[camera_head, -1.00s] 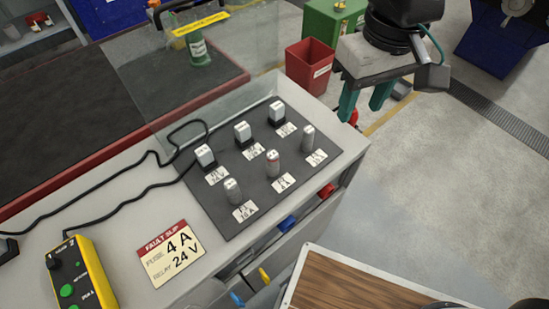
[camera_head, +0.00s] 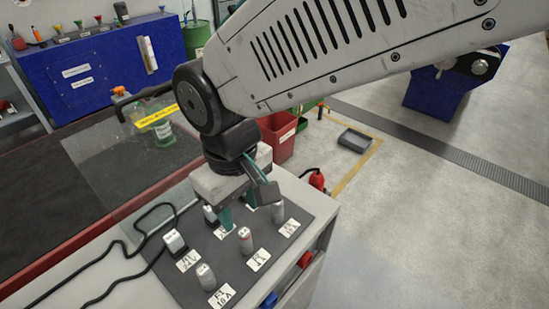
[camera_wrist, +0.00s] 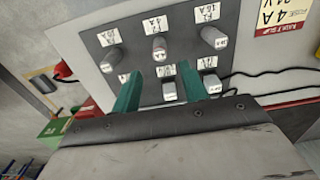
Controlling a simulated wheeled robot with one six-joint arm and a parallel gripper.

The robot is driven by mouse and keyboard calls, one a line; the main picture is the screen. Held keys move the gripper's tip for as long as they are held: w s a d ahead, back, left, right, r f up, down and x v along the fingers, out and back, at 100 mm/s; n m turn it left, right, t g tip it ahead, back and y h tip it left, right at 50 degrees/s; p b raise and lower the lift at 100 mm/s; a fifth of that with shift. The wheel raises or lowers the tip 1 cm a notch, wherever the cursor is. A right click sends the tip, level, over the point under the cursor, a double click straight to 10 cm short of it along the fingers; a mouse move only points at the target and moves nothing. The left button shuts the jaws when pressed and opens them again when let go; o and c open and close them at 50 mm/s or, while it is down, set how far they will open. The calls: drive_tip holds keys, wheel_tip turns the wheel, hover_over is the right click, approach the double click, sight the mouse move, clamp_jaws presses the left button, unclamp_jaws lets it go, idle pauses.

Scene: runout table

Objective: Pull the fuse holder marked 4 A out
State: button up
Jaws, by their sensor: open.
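Three grey cylindrical fuse holders stand upright in the front row of the dark panel (camera_head: 188,289). The middle one (camera_head: 245,241), with a reddish band, has a label that appears to read 4 A in the wrist view (camera_wrist: 160,49). My gripper (camera_head: 238,213) points down over the panel, behind the middle fuse holder. In the wrist view its green fingers (camera_wrist: 158,90) are apart, near the middle relay (camera_wrist: 166,72), with nothing visibly held.
White relays, such as the left one (camera_head: 174,242), stand close behind the fuse holders. A clear shield (camera_head: 115,165) rises behind the panel. Black cables (camera_head: 120,262) lie at left. The fault slip (camera_wrist: 283,14) shows 4 A. Floor to the right is open.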

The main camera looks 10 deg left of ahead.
sight(244, 232)
wheel_tip(244, 232, down, 7)
drive_tip(key=shift+f, duration=0.2)
idle(0.3)
idle(0.8)
clamp_jaws()
drive_tip(key=shift+r, duration=3)
